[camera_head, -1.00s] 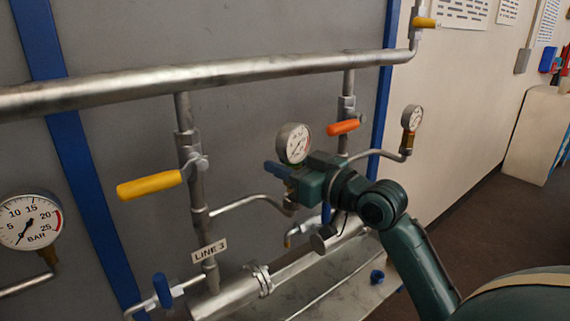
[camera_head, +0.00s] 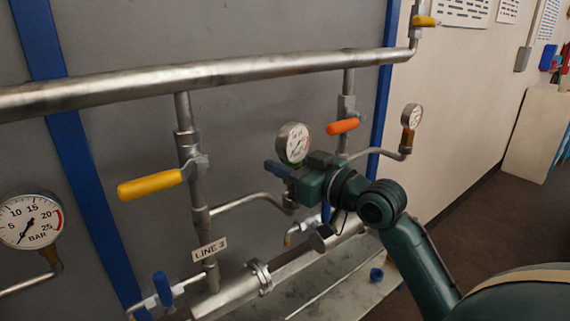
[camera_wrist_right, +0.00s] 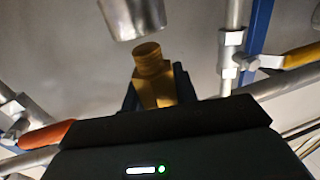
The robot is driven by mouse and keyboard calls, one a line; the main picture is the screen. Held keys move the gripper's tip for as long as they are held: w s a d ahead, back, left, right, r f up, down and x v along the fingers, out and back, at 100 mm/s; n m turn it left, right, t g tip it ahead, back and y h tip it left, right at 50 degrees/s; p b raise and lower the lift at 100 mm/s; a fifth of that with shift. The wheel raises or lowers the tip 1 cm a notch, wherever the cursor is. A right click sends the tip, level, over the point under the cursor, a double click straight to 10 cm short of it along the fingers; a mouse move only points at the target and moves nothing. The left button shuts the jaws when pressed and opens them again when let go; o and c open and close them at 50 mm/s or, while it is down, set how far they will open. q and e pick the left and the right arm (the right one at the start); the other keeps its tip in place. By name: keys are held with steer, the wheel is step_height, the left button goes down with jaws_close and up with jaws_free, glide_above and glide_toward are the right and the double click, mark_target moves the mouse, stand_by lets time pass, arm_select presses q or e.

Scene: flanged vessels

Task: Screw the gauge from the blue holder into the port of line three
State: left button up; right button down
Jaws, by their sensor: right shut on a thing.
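My right gripper (camera_head: 284,172) is shut on the gauge (camera_head: 293,143), which has a round white dial and is held upright. In the right wrist view its brass threaded end (camera_wrist_right: 152,62) sticks out between the jaws (camera_wrist_right: 160,92). The grey metal port (camera_wrist_right: 128,16) is close in front of the thread, with a small gap and a sideways offset between them. In the head view the bent pipe (camera_head: 250,200) runs from the LINE 3 riser to the port (camera_head: 290,204) under the gauge. A small blue holder (camera_head: 377,275) stands on the ledge, with no gauge in it. My left gripper is not in view.
The LINE 3 riser has a yellow lever (camera_head: 150,185) and a blue-handled valve (camera_head: 162,288). An orange lever (camera_head: 342,126) and another mounted gauge (camera_head: 411,117) are right of my gripper. A large gauge (camera_head: 30,222) is at the left. A thick pipe (camera_head: 210,75) crosses above.

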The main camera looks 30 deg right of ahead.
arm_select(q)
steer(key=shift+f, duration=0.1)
arm_select(e)
steer(key=shift+f, duration=0.1)
arm_select(q)
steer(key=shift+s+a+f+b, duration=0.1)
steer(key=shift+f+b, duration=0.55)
steer(key=shift+b, duration=0.05)
arm_select(e)
steer(key=shift+f, duration=0.9)
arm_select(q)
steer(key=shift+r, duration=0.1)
